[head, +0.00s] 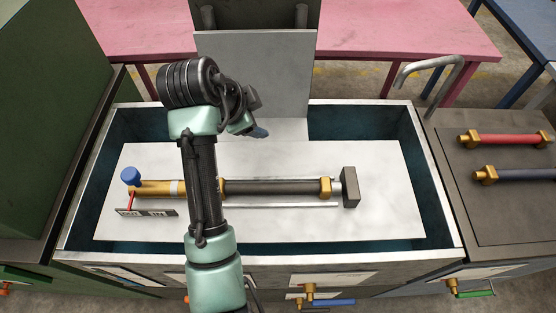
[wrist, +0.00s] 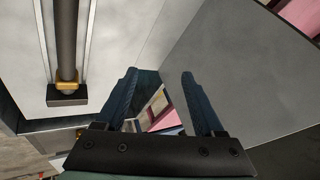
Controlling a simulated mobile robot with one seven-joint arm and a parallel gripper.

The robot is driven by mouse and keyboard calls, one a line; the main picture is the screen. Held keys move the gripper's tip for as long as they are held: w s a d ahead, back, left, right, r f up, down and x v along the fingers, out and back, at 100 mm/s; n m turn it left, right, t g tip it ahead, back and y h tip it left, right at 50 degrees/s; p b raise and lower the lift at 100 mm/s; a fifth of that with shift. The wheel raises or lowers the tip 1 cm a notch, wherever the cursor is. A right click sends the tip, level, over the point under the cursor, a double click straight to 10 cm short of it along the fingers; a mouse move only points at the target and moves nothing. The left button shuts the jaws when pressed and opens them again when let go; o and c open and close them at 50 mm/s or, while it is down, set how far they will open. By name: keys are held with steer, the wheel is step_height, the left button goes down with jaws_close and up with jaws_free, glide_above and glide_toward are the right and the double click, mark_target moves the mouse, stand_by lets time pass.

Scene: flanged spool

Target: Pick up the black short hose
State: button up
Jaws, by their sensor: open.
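A black hose (head: 275,187) with brass end fittings lies lengthwise on the white board in the middle of the basin. Its left part passes behind my arm. Its right fitting sits against a dark grey block (head: 350,187). In the wrist view the hose (wrist: 66,35) runs down the left side to its brass fitting and the block. My gripper (wrist: 158,75) is open and empty, with two dark blue fingers apart. In the head view my gripper (head: 259,132) is above and behind the hose, clear of it.
A brass valve with a blue knob (head: 131,176) and red lever is at the hose's left end. The right bench holds a red hose (head: 505,139) and a dark bluish hose (head: 520,175). A grey upright panel (head: 265,75) stands behind. The basin rim (head: 440,200) surrounds the board.

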steer(key=s+a+r+m+g+h+p, duration=0.1)
steer(key=s+a+r+m+g+p, duration=0.1)
steer(key=s+m+g+p, duration=0.4)
steer(key=n+b, duration=0.2)
steer(key=b, duration=0.2)
glide_above(272, 186)
steer(key=a, duration=0.2)
step_height(272, 186, down, 8)
steer(key=shift+r, duration=0.2)
steer(key=shift+p+x, duration=0.45)
steer(key=shift+x, duration=2.15)
jaws_close()
steer(key=shift+r, duration=0.15)
